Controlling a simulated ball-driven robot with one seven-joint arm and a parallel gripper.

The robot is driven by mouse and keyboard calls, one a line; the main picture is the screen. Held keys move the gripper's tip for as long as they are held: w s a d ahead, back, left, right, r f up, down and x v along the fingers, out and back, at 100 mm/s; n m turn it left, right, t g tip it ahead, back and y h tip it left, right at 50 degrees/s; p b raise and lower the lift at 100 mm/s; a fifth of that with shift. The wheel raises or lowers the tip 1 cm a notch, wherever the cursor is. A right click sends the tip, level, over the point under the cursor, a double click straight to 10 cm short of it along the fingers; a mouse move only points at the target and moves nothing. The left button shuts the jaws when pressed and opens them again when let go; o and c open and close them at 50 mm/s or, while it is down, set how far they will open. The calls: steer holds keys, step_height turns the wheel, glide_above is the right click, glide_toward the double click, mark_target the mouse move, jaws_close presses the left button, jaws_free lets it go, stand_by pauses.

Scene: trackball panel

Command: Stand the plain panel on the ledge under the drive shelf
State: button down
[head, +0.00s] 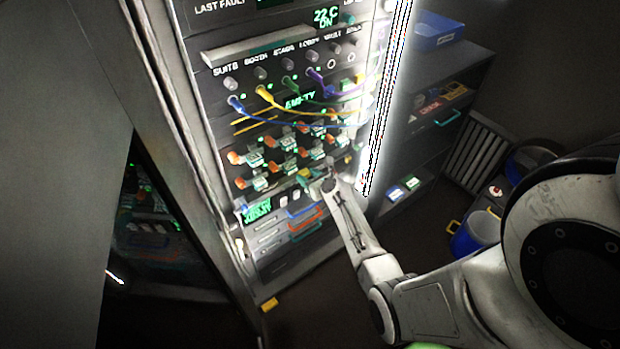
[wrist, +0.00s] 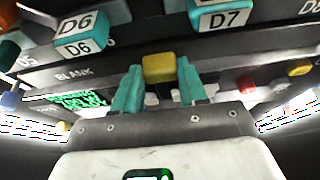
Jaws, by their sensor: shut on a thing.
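My gripper (wrist: 158,82) has its two teal fingers closed on a yellow block or knob (wrist: 159,68) at the rack front. In the head view my gripper (head: 318,180) is at the rack, just below the drive shelf (head: 285,152) with its orange and green drive handles. Drive handles labelled D6 (wrist: 80,47) and D7 (wrist: 221,16) stand above the fingers. A dark strip marked BLANK (wrist: 72,73) runs behind the yellow block; I cannot tell whether this strip is the plain panel. The ledge is not clearly seen, partly hidden by my gripper.
A green display (head: 257,213) and drawers with coloured handles (head: 304,222) lie lower on the rack. Blue, yellow, green and purple cables (head: 300,108) hang above the drives. A blue bin (head: 474,234) and a side shelf stand to the right.

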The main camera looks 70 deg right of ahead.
steer(key=shift+w+d, duration=0.15)
steer(key=shift+w, duration=0.05)
steer(key=c, duration=0.5)
jaws_free()
steer(key=shift+s, duration=0.1)
steer(key=shift+s+a, duration=0.2)
steer(key=shift+a, duration=0.05)
steer(key=p+v, duration=0.1)
steer(key=v, duration=0.9)
steer(key=shift+r, duration=0.2)
